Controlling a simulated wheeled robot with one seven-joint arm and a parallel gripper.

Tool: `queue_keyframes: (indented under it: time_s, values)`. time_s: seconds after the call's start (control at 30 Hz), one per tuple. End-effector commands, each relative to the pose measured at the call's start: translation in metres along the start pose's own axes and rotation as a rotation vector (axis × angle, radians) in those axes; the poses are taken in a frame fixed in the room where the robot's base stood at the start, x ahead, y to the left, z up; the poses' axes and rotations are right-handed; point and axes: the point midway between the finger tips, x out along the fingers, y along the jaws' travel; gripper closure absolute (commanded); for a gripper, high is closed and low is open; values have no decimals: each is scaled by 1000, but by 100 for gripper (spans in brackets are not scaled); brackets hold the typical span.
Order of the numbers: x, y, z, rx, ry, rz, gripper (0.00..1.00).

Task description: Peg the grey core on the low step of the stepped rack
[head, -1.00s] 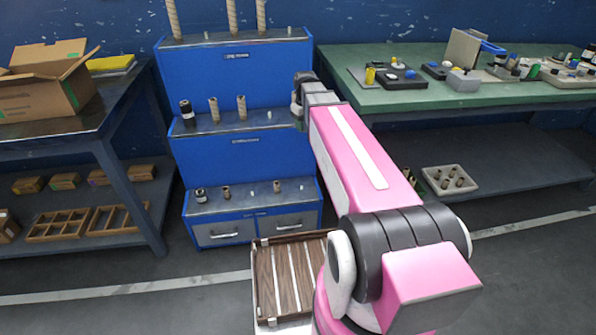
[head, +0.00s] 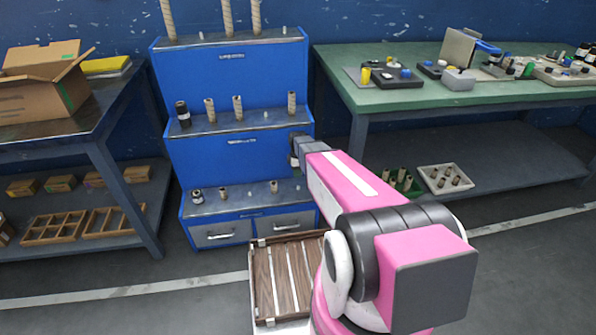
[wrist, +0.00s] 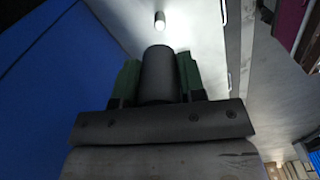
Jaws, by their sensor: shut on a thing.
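The blue stepped rack (head: 240,155) stands against the wall. Its low step (head: 236,203) has a dark core (head: 197,197) at the left, brown cores (head: 223,192) and a short bare peg (head: 249,189). My gripper (wrist: 158,80), with green finger pads, is shut on the grey core (wrist: 158,72). In the wrist view a short pale peg (wrist: 160,19) stands on a bright grey surface beyond the core's end; the two look apart. In the head view my gripper is at the rack's right side, above the low step, and the core is hidden.
The middle step carries a dark core (head: 183,113), several brown cores and a bare peg (head: 265,115). Tall tubes (head: 227,17) stand on top. A wooden slatted tray (head: 287,280) is in front. A green-topped bench (head: 420,95) is right; a dark table (head: 70,125) is left.

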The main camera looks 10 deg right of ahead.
Motion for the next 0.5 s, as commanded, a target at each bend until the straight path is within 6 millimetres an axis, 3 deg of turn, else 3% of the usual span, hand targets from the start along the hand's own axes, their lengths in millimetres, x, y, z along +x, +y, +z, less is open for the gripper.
queue_keyframes:
  time_s: [0.5]
  values:
    - [36, 1, 0, 1, 0, -1, 88]
